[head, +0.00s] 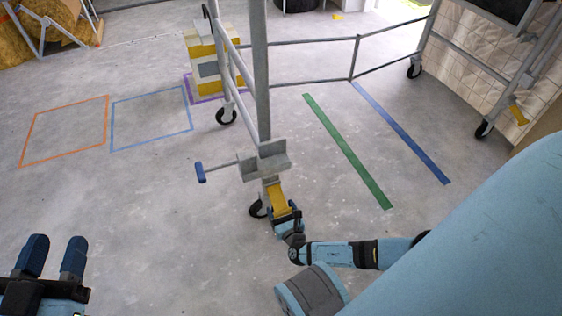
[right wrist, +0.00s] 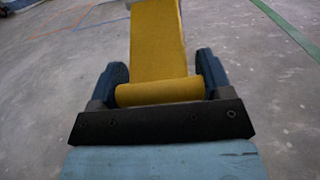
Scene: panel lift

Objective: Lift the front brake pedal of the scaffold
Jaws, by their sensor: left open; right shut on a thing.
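The scaffold (head: 261,75) stands in the middle of the head view, with a front caster wheel (head: 257,209) at its foot. The yellow brake pedal (head: 276,197) slopes down above that wheel. My right gripper (head: 284,214) is shut on the pedal's lower end. In the right wrist view the yellow pedal (right wrist: 158,45) lies between the two dark blue fingers (right wrist: 160,85), its rolled edge close to the palm. My left gripper (head: 54,258) is open and empty at the lower left, away from the scaffold. The right hand partly hides the pedal's end.
A blue-tipped handle (head: 201,173) sticks out left of the scaffold post. A second caster (head: 226,115) stands behind. Another wheeled frame (head: 484,70) is at the upper right. Green (head: 345,150) and blue tape lines mark the floor. The floor at left is clear.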

